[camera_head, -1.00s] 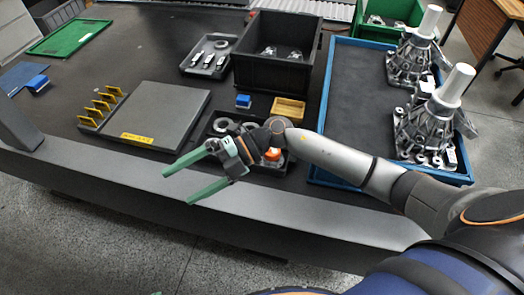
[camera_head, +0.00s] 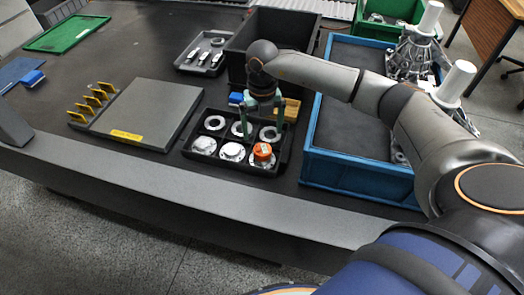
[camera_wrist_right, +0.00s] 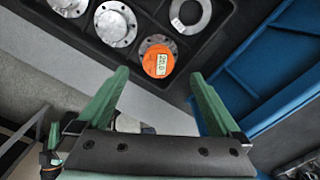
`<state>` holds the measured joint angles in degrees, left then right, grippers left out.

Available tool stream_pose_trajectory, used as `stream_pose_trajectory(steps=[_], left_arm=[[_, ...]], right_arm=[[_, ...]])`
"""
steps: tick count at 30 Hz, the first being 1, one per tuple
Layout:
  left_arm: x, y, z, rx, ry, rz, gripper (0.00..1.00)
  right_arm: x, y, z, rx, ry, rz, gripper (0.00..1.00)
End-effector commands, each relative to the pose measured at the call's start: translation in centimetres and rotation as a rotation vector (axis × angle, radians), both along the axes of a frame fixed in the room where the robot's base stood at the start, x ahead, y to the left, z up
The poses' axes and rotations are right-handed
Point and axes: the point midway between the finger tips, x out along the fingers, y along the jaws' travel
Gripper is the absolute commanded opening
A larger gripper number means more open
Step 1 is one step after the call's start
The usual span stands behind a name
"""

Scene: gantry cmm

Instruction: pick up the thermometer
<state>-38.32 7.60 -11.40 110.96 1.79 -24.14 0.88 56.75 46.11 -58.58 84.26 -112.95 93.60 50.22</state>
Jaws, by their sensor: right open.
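The thermometer is an orange round device (camera_head: 263,151) with a small display. It sits on a metal flange in the front right compartment of a black divided tray (camera_head: 232,172). In the right wrist view the thermometer (camera_wrist_right: 157,62) shows its display and lies just beyond the fingertips, between their lines. My right gripper (camera_head: 262,122) points down over the back of the tray, with its green fingers apart and nothing between them. The open gripper (camera_wrist_right: 159,76) also shows in the right wrist view. My left gripper is not in view.
Metal rings (camera_head: 215,123) and discs (camera_head: 232,151) fill the other compartments. A blue-walled tray (camera_head: 355,172) stands close on the right, and a tall black bin (camera_head: 240,62) behind. A grey plate (camera_head: 150,112) lies left. A small yellow tray (camera_head: 291,110) is near the gripper.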

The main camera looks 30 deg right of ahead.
Motion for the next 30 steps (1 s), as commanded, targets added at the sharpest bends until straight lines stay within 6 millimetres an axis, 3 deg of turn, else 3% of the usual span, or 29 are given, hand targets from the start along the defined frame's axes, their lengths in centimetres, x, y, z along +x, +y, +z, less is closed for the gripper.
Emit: stream_pose_trajectory(steps=[8,15,24,30], left_arm=[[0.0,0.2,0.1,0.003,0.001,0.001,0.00],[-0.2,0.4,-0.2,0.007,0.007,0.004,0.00],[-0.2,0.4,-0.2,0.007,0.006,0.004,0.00],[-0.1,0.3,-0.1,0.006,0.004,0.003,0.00]], right_arm=[[-0.4,0.2,-2.5,0.002,0.003,0.002,1.00],[-0.7,0.5,-5.9,0.003,0.001,0.001,1.00],[-0.6,0.4,-6.4,0.002,-0.002,0.002,1.00],[-0.6,0.4,-6.4,0.003,-0.002,0.002,0.79]])
